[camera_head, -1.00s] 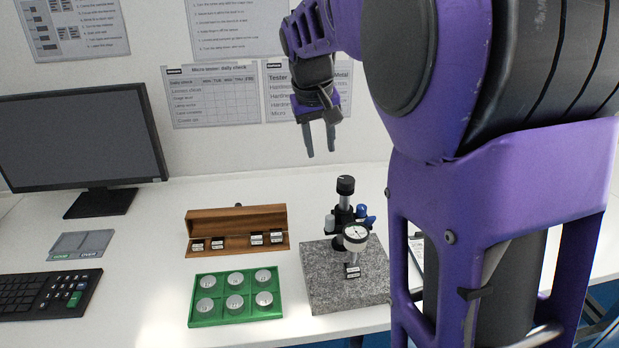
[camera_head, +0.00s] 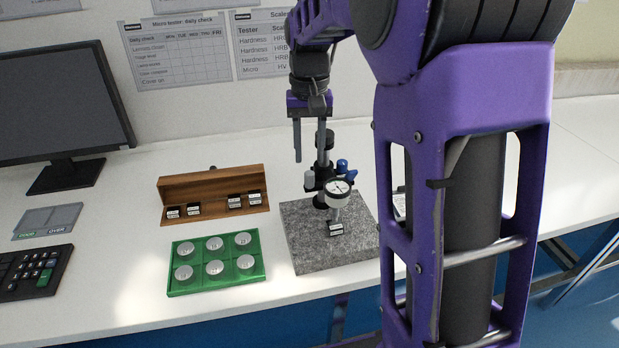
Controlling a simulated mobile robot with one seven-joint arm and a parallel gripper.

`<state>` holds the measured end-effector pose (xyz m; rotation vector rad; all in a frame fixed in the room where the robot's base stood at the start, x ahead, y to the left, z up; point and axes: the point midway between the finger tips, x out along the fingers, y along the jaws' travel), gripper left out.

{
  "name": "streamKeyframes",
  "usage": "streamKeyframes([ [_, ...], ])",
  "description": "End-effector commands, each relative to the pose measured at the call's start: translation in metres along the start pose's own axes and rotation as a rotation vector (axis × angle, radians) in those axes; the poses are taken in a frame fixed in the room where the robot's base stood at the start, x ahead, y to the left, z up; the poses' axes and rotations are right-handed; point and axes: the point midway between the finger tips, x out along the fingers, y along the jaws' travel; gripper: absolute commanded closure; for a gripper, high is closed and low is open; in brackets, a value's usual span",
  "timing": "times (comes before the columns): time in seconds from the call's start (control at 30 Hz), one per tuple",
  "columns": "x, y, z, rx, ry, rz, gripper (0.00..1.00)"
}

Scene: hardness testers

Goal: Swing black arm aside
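A dial gauge stand with a grey granite base (camera_head: 300,252) stands on the table. Its black arm (camera_head: 322,178) sits on the post below a black knob (camera_head: 325,140) and carries the round white dial gauge (camera_head: 339,192). A blue knob (camera_head: 343,166) is at the right of the arm. My gripper (camera_head: 309,156) points down with its two fingers apart. It shows just above and left of the post's top, one finger overlapping the post in the picture; I cannot tell whether they touch. Nothing shows between the fingers.
A small labelled block (camera_head: 336,229) sits on the granite under the gauge. A green tray (camera_head: 258,270) of several silver discs and an open wooden case (camera_head: 218,183) are to the left. A monitor (camera_head: 60,105) and keyboard (camera_head: 30,275) stand further left. Bare table shows in front.

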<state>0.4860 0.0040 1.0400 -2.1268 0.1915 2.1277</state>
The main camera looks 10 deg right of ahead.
Motion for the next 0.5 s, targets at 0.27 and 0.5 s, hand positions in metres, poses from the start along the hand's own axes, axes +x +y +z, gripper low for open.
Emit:
streamKeyframes([
  [0.27,0.05,0.0,0.0,-0.001,-0.001,0.0,0.6],
  [0.5,0.064,0.0,0.0,-0.001,-0.001,0.0,0.6],
])
